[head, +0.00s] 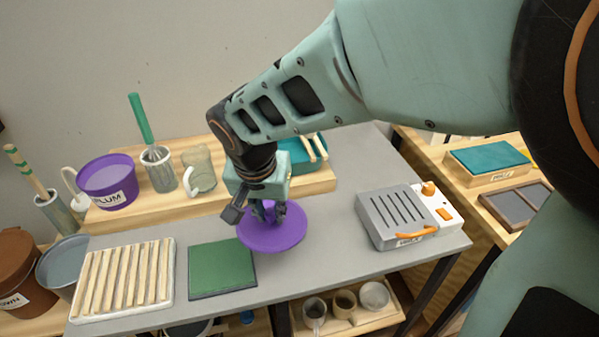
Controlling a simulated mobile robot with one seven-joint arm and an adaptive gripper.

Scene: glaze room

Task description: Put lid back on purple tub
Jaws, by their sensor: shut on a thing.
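The purple tub (107,188), labelled PLUM, stands open on the wooden shelf at the back left. Its lighter purple contents show inside the rim. The purple lid (272,238) is a round disc near the middle of the grey table. My gripper (268,213) points down over the lid and is shut on its raised middle part. The fingers hide part of that grip. I cannot tell whether the lid touches the table or is just above it.
A green mat (222,268) and a slatted wooden rack (125,278) lie at the front left. A mug (200,168) and a metal pot with a green-handled tool (160,170) stand beside the tub. A grey slotted appliance (396,218) stands at right.

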